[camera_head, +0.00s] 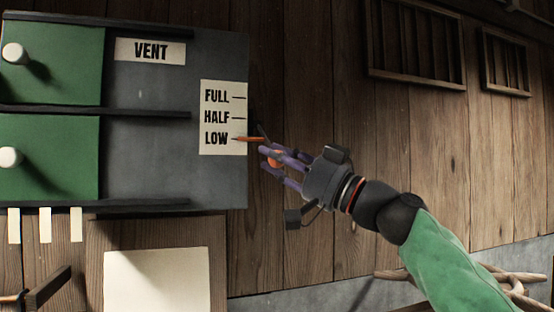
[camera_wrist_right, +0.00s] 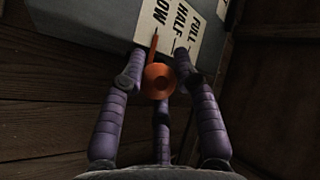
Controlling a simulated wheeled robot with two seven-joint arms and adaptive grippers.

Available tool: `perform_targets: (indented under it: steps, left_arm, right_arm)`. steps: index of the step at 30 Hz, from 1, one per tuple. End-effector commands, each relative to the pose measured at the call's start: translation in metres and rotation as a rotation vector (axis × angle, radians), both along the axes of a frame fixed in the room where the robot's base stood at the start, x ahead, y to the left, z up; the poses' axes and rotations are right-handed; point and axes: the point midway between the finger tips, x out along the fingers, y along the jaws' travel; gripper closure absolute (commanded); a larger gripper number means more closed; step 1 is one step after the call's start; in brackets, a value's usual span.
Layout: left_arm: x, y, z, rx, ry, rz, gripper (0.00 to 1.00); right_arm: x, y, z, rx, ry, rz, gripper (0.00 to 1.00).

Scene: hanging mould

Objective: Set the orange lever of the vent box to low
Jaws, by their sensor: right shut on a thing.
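The grey vent box (camera_head: 165,85) hangs on the wood wall at the left of the head view, with a VENT label (camera_head: 150,51) and a scale card (camera_head: 222,93) reading FULL, HALF, LOW. The orange lever (camera_head: 250,139) at the box's right edge has its pointer at the LOW mark. In the right wrist view, the lever's round orange knob (camera_wrist_right: 158,81) sits between my purple fingers, and its pointer lies by the word LOW. My right gripper (camera_head: 270,157) is shut on the lever. My left gripper is not in view.
Two green panels with white knobs (camera_head: 14,54) fill the box's left side. Below are a wood board with a blank pale sheet (camera_head: 157,281) and several pale strips. Slatted wood frames (camera_head: 416,42) are at upper right. Wooden sticks (camera_head: 520,285) lie at lower right.

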Motion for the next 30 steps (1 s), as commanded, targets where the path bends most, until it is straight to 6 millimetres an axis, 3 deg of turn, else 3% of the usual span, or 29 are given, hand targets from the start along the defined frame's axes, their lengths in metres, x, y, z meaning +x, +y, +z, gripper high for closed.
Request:
perform_targets:
  steps: [1, 6, 7, 9, 30]
  left_arm:
    - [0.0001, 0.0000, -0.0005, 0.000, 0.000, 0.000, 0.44]
    - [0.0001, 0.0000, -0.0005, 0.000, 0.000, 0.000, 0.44]
    - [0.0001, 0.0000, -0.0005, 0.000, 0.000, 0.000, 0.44]
    - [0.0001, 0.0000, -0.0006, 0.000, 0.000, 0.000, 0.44]
    - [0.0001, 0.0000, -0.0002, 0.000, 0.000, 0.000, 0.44]
  right_arm:
    - [0.0079, 0.0062, -0.0123, -0.013, 0.023, 0.006, 1.00]
    - [0.0087, 0.0067, -0.0134, -0.014, 0.025, 0.006, 1.00]
    - [0.0088, 0.0068, -0.0135, -0.014, 0.025, 0.006, 0.66]
    - [0.0090, 0.0068, -0.0137, -0.014, 0.025, 0.005, 0.46]
    - [0.0022, 0.0009, -0.0054, -0.006, 0.009, 0.002, 0.46]
